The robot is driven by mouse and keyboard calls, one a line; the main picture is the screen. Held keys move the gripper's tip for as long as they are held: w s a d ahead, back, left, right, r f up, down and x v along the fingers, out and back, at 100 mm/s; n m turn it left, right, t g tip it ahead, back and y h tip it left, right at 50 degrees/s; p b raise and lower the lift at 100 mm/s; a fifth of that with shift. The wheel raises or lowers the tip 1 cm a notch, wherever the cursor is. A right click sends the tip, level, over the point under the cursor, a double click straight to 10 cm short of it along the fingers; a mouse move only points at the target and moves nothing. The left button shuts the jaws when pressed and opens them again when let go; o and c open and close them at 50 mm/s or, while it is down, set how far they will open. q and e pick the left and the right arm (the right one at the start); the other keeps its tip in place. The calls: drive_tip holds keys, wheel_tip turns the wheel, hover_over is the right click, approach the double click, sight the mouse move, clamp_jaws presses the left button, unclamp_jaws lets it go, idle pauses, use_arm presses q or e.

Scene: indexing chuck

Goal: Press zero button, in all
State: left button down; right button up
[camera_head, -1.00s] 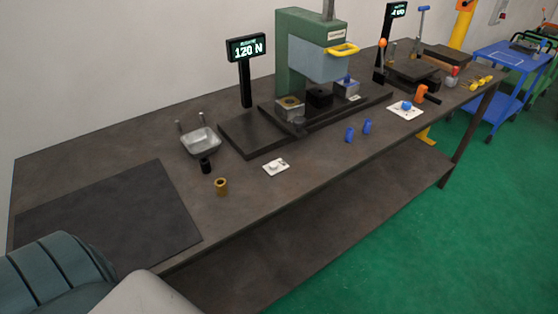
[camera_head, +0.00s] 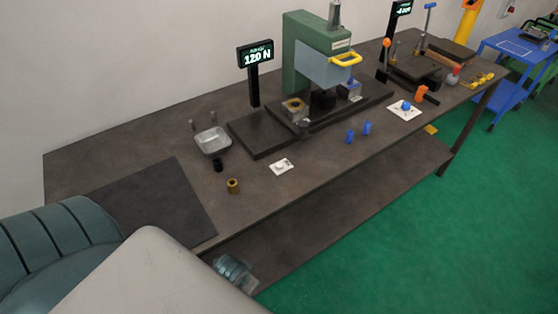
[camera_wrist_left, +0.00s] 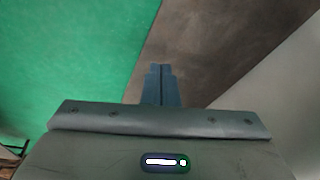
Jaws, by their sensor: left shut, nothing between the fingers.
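A white plate with a small pale button (camera_head: 281,166) lies on the bench in front of the press. A second white plate with a blue button (camera_head: 405,109) lies further right. I cannot read a label on either. A black display (camera_head: 256,55) reads 120 N; a second display (camera_head: 402,8) at the far end is too small to read surely. My left gripper (camera_wrist_left: 160,70) is shut and empty in the left wrist view, over a dark brown surface beside green floor, with no button near it there. My right gripper is not in view.
A green press (camera_head: 302,55) stands on a dark base at the bench's back. A metal tray (camera_head: 212,141), a black cup (camera_head: 217,165), a brass bushing (camera_head: 233,186) and two blue pieces (camera_head: 350,137) stand nearby. A dark mat (camera_head: 150,205) covers the bench's left end.

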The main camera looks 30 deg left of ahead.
use_arm(q)
wheel_tip(320, 180, up, 21)
drive_tip(key=w+d+m+t+p, duration=0.1)
drive_tip(key=p, duration=0.3)
drive_tip(key=w+r+m, duration=0.1)
drive_tip(key=w+m, duration=0.1)
drive_tip(key=w, duration=0.2)
drive_tip(key=w+a+r+m+t+h, duration=0.1)
drive_tip(key=w+m, duration=0.1)
drive_tip(key=w, duration=0.3)
drive_tip(key=w+a+r+m+t+h, duration=0.1)
drive_tip(key=w+r+m, duration=0.1)
drive_tip(key=w, duration=0.3)
drive_tip(key=shift+w+a, duration=0.1)
drive_tip(key=shift+a, duration=0.15)
drive_tip(key=w+a+r+m+t, duration=0.1)
drive_tip(key=w+a+r+m, duration=0.1)
drive_tip(key=w, duration=0.4)
drive_tip(key=w+a+r+m+t+h, duration=0.1)
drive_tip(key=w+a+r+m, duration=0.1)
drive_tip(key=w+a+r, duration=0.2)
drive_tip(key=w+r, duration=0.1)
drive_tip(key=w, duration=0.2)
drive_tip(key=shift+a+r+m+t, duration=0.15)
drive_tip(key=shift+r+m+t, duration=0.15)
drive_tip(key=shift+r+t, duration=0.1)
drive_tip(key=shift+f, duration=0.15)
